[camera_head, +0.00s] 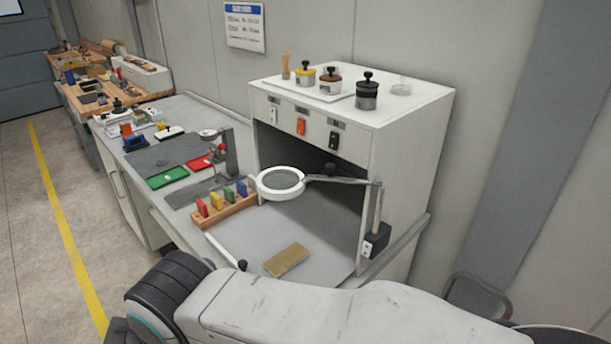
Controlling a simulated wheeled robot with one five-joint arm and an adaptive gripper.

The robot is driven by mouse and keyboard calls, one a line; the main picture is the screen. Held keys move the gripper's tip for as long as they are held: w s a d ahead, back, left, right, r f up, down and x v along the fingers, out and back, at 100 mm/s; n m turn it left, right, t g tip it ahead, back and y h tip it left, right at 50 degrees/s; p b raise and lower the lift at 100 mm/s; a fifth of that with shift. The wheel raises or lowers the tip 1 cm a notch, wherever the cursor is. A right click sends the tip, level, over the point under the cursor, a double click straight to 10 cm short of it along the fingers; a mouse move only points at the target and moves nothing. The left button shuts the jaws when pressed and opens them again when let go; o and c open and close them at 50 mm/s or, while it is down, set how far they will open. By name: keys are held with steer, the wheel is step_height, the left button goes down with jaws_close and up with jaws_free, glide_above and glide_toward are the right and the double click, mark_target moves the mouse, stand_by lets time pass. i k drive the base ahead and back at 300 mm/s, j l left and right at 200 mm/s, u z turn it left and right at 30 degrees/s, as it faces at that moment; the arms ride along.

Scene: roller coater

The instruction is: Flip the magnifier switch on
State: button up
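The magnifier (281,182) is a round lens in a thick white ring, held over the bench by a jointed grey arm (340,180). The arm runs right to an upright post that ends in a dark box (378,238) at the cabinet's right side. A small light patch on that box looks like a switch (368,246); its position is too small to tell. My own pale arm and a dark joint cross the bottom of the view. My gripper's fingers do not show.
A white cabinet (410,140) carries white, orange and black switches (301,126) under labels, with jars (330,82) on top. On the bench lie a tan block (287,260), a wooden rack (225,208) of coloured pieces, and green and red trays (167,177).

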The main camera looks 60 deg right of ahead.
mark_target(367, 247)
steer(key=j+z, duration=0.1)
steer(key=z, duration=2.6)
